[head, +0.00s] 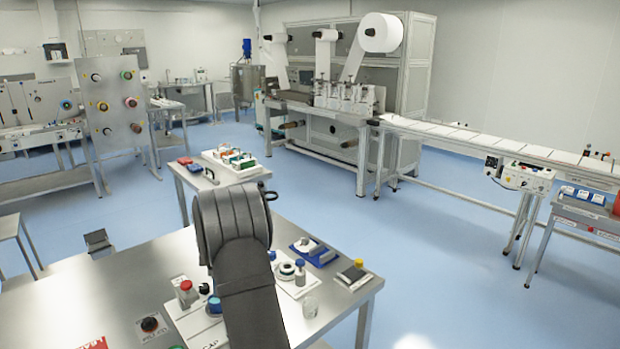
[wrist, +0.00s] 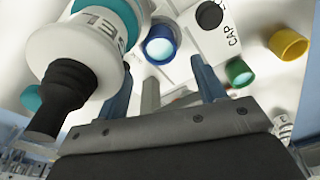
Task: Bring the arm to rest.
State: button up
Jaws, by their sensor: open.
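My gripper (wrist: 165,82) shows in the wrist view with its two blue-grey fingers apart and nothing visible between them. My dark grey arm (head: 245,290) rises over the steel table (head: 100,290) in the head view. It hides part of the table, and I cannot make out the gripper there. In the wrist view, a white bottle (wrist: 88,45) with a black nozzle and teal band is close to the left finger. I cannot tell whether they touch.
Blue (wrist: 159,46), green (wrist: 239,73) and yellow (wrist: 289,43) round parts lie beyond the fingers. In the head view, a red-capped bottle (head: 187,294) stands left of my arm. The table's left part is mostly clear.

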aim_at(183, 285)
jog(key=f, duration=0.7)
jog(key=shift+s+a, duration=0.15)
jog(key=shift+a, duration=0.25)
jog(key=shift+r, duration=0.1)
jog(key=o, duration=0.8)
jog(key=s+a+r+m, duration=0.1)
jog(key=s+a+r, duration=0.1)
jog(key=r, duration=0.1)
jog(key=s+a+r+m, duration=0.1)
jog(key=s+r, duration=0.1)
jog(key=r, duration=0.2)
jog(key=s+a+r+m+t, duration=0.1)
jog(key=s+a+r, duration=0.1)
jog(key=r, duration=0.2)
jog(key=shift+s+a+r+h, duration=0.1)
jog(key=shift+a+r+h, duration=0.05)
jog(key=shift+a+h, duration=0.15)
jog(key=s+a+r+m, duration=0.2)
jog(key=s+a+m, duration=0.25)
jog(key=s, duration=0.25)
jog(key=s+a+r+m, duration=0.2)
jog(key=s+a+m, duration=0.1)
jog(key=s+m, duration=0.35)
jog(key=shift+h, duration=0.3)
jog(key=f, duration=0.7)
jog(key=s+f, duration=0.1)
jog(key=f, duration=0.2)
jog(key=shift+f, duration=0.25)
